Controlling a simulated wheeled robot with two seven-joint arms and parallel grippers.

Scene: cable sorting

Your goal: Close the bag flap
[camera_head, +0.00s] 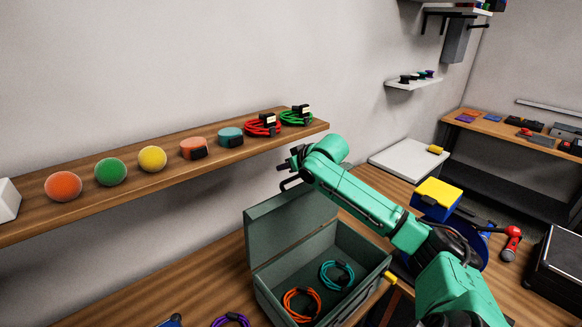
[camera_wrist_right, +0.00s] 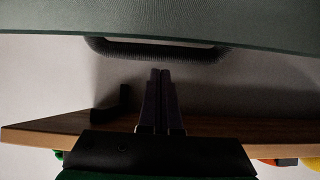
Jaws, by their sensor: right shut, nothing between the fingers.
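The bag is a dark green box-shaped case (camera_head: 330,243) on the wooden table. Its flap (camera_head: 285,225) stands open and upright along the back left side. An orange cable coil (camera_head: 301,303) and a teal cable coil (camera_head: 337,274) lie inside. My right gripper (camera_head: 293,163) is past the flap's upper edge, near the wall, with its fingers shut and empty. In the right wrist view, the shut fingers (camera_wrist_right: 160,80) point at a dark handle (camera_wrist_right: 155,50) on the flap's green edge (camera_wrist_right: 200,22). Whether they touch it, I cannot tell. My left gripper is out of view.
A wooden wall shelf (camera_head: 225,152) holding balls, tape-like rolls and red and green cables runs close to my right gripper. A yellow-topped block (camera_head: 437,193) and a red-headed tool (camera_head: 511,242) are at right.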

